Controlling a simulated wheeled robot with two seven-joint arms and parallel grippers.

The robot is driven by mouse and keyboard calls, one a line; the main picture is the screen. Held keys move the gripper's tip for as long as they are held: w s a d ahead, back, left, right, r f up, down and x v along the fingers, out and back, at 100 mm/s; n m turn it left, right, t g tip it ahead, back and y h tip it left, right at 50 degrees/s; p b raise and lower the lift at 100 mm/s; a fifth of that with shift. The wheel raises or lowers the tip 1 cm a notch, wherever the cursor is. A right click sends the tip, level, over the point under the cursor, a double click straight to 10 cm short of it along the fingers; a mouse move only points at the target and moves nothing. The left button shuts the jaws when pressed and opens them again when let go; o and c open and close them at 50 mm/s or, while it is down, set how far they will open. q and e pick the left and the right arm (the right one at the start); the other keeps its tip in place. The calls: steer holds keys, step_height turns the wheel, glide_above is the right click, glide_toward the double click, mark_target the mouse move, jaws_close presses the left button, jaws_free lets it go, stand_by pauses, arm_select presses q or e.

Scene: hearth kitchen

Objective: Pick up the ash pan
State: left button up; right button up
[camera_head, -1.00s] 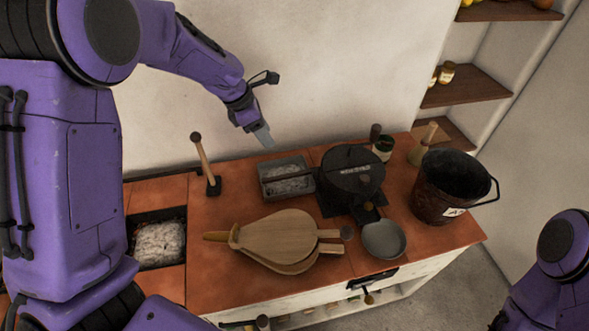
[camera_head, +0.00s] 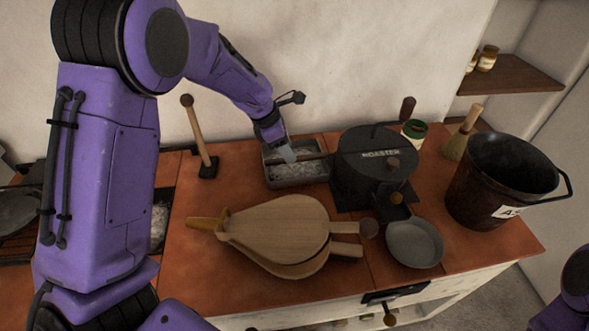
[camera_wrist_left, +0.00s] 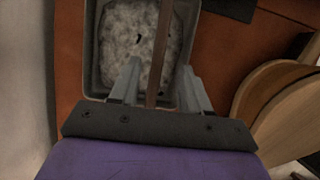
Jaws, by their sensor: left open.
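The ash pan (camera_head: 300,182) is a grey rectangular tray holding pale ash, with a brown bar handle (camera_head: 312,157) across its top. It stands on the orange tiled top near the back wall. My left gripper (camera_head: 289,156) is just over the pan, pointing down. In the left wrist view the pan (camera_wrist_left: 92,50) fills the upper middle. There my left gripper (camera_wrist_left: 160,82) is open, with one finger on each side of the bar (camera_wrist_left: 160,45). I cannot tell how far down the fingers reach. My right gripper is out of view; only part of my right arm shows.
A black roaster (camera_head: 375,165) stands close to the right of the pan. Wooden bellows (camera_head: 275,230) lie in front, and a wooden-handled tool (camera_head: 198,135) stands to the left. A small grey pan (camera_head: 414,242) and a dark bucket (camera_head: 495,185) are farther right.

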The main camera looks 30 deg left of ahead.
mark_target(310, 167)
arm_select(q)
steer(key=x, duration=0.7)
steer(key=shift+w+d+f+b, duration=0.2)
steer(key=shift+w+b, duration=0.15)
steer(key=shift+b, duration=0.05)
steer(key=shift+r, duration=0.1)
jaws_close()
